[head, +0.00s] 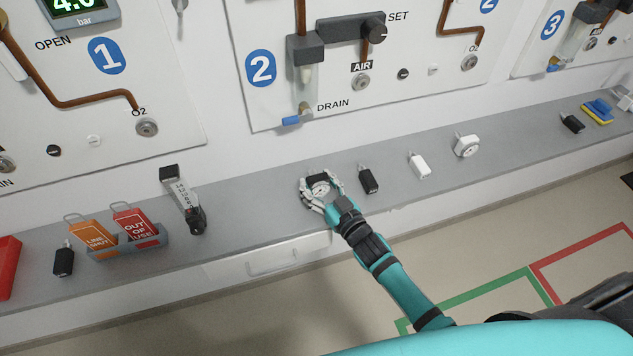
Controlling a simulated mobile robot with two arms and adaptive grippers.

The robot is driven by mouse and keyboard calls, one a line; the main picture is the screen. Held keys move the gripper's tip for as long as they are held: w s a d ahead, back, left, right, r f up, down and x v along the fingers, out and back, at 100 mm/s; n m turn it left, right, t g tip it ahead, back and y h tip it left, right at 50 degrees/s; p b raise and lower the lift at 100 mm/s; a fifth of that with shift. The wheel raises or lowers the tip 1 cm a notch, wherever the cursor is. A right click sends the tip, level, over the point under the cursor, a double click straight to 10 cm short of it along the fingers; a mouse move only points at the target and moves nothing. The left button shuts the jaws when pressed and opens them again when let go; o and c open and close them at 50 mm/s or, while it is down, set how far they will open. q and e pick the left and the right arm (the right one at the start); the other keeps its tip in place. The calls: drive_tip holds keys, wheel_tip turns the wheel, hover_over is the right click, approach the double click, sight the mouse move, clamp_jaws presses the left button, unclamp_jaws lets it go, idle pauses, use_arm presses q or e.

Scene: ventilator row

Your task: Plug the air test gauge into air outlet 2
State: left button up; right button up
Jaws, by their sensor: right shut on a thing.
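The air test gauge (320,188), a small round white dial with a dark top, is at the grey shelf's front half. My right gripper (321,192) is shut on it, with fingers on both sides of the dial. I cannot tell whether the gauge touches the shelf. Panel 2 (262,68) is above and behind, and its air outlet (362,82), a round metal socket under the AIR label, is up and right of the gripper, well apart from the gauge. My left gripper is not in view.
A flowmeter (184,200) and orange and red tags (135,222) are left. A drain bowl with a blue tap (291,120) hangs from panel 2.

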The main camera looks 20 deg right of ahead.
sight(318, 188)
drive_tip(key=shift+w+r, duration=0.25)
drive_tip(key=shift+r, duration=0.8)
drive_tip(key=shift+s+r+p, duration=0.1)
drive_tip(key=shift+s+p, duration=0.3)
drive_tip(key=shift+s, duration=0.25)
drive_tip(key=shift+s+d+f+p, duration=0.1)
drive_tip(key=shift+s+p, duration=0.15)
drive_tip(key=shift+s, duration=0.5)
drive_tip(key=shift+s+a+f+p, duration=0.1)
drive_tip(key=shift+s+p, duration=0.15)
drive_tip(key=shift+s, duration=0.45)
drive_tip(key=shift+s+d+f+p, duration=0.1)
drive_tip(key=shift+s+p, duration=0.15)
drive_tip(key=shift+s, duration=0.5)
drive_tip(key=s+p, duration=0.2)
drive_tip(key=s, duration=0.6)
drive_tip(key=shift+s+d+p, duration=0.15)
drive_tip(key=shift+s+p, duration=0.1)
drive_tip(key=shift+p, duration=0.05)
